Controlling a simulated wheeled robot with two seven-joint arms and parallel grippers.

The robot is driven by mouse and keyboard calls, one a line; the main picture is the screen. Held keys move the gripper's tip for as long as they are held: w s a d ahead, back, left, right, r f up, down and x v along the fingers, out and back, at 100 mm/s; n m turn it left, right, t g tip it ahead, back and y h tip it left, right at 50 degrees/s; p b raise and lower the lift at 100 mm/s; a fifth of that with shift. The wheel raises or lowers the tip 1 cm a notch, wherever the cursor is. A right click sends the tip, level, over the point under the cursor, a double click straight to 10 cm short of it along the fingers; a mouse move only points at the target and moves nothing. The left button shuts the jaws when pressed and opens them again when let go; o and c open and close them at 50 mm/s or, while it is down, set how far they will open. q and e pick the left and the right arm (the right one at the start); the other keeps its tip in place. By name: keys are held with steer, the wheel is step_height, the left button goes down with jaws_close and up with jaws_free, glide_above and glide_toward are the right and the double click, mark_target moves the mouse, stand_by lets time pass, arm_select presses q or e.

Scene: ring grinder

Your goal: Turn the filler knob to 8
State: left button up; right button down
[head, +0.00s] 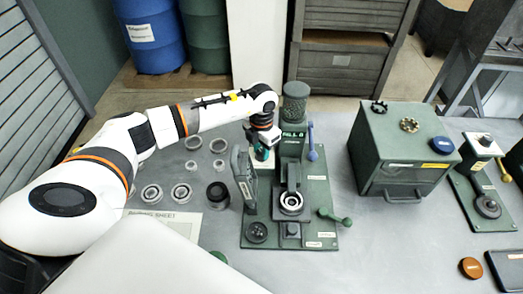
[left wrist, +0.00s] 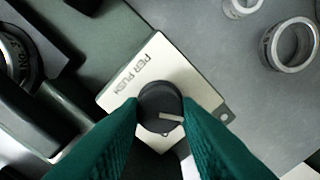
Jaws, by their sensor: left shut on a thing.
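The filler (head: 293,132) is a green stand with a clear hopper (head: 295,103) of dark grains on top. Its front label seems to end in 8, but the lettering is small. My left gripper (head: 262,150) is at the left side of the filler. In the left wrist view the black round knob (left wrist: 160,103) with a pale pointer mark sits on a cream plate (left wrist: 153,68) lettered "PER PUSH". The green fingers of my left gripper (left wrist: 161,106) are shut on the knob from both sides. No scale numbers show on the plate.
A green press (head: 291,203) stands in front of the filler, with a hinged plate (head: 244,178) close to my gripper. A blue lever (head: 311,143) is on the filler's right. Metal rings (head: 181,192) lie to the left. A green drawer box (head: 400,150) stands right.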

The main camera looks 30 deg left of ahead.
mark_target(261, 152)
arm_select(q)
steer(key=m+b, duration=0.3)
steer(key=shift+f, duration=0.15)
steer(key=shift+r+m+b, duration=0.2)
steer(key=shift+m+b, duration=1.15)
steer(key=shift+m, duration=0.35)
steer(key=o, duration=1)
steer(key=shift+c, duration=0.2)
step_height(261, 152, up, 12)
steer(key=b, duration=0.3)
